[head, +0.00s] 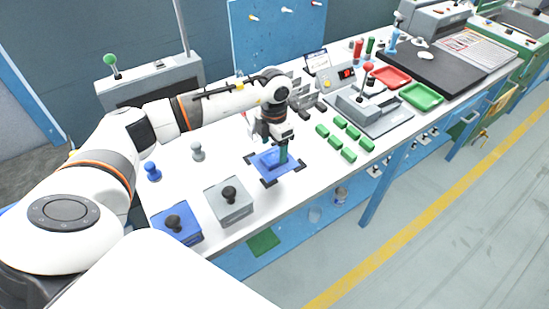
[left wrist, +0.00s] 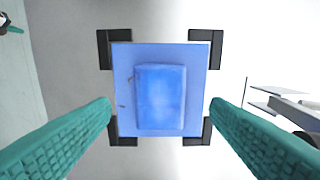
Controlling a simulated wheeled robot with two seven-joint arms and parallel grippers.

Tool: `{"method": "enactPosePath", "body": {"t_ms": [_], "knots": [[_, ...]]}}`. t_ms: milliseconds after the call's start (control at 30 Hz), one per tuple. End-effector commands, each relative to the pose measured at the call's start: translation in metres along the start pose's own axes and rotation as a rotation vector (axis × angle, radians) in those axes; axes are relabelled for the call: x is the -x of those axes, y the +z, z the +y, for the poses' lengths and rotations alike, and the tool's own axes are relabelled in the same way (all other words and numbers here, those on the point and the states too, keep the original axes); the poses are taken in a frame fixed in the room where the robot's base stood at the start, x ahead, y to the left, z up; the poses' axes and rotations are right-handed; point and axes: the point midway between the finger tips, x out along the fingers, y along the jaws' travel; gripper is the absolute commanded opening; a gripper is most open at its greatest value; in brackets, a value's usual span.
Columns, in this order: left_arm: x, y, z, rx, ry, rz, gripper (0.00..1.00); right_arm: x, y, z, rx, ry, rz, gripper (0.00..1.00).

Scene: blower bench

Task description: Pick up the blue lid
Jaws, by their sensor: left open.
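A blue square block with a black knob on top (head: 177,227) stands at the near left end of the white bench; it looks like a lid. A flat blue square piece with a raised middle (head: 268,161) lies between black corner brackets; the left wrist view shows it from above (left wrist: 160,95). I cannot tell for certain which of these two is the blue lid. My left gripper (head: 283,150) points down over the flat piece. Its teal fingers (left wrist: 162,103) are open and empty, one at each side of that piece. My right gripper is not in view.
A grey block with a black knob (head: 230,202) stands right of the blue knobbed block. A blue peg (head: 153,172) and a grey peg (head: 197,152) stand behind them. Several green blocks (head: 349,155) and a lever box (head: 366,103) are to the right.

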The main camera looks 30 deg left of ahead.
Motion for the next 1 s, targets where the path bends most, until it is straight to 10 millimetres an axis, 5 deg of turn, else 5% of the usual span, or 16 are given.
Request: {"method": "enactPosePath", "body": {"t_ms": [200,500,800,1000], "knots": [[-0.030,-0.001,0.001,0.000,0.001,-0.002,0.71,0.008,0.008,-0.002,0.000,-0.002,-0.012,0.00],[-0.035,-0.001,0.000,-0.001,0.000,0.000,0.69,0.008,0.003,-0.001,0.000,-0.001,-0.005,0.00],[-0.035,-0.001,0.000,-0.001,0.000,0.000,0.21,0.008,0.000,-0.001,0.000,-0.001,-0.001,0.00],[-0.034,-0.001,0.000,-0.001,0.000,0.001,0.21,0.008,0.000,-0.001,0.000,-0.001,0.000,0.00]]}}
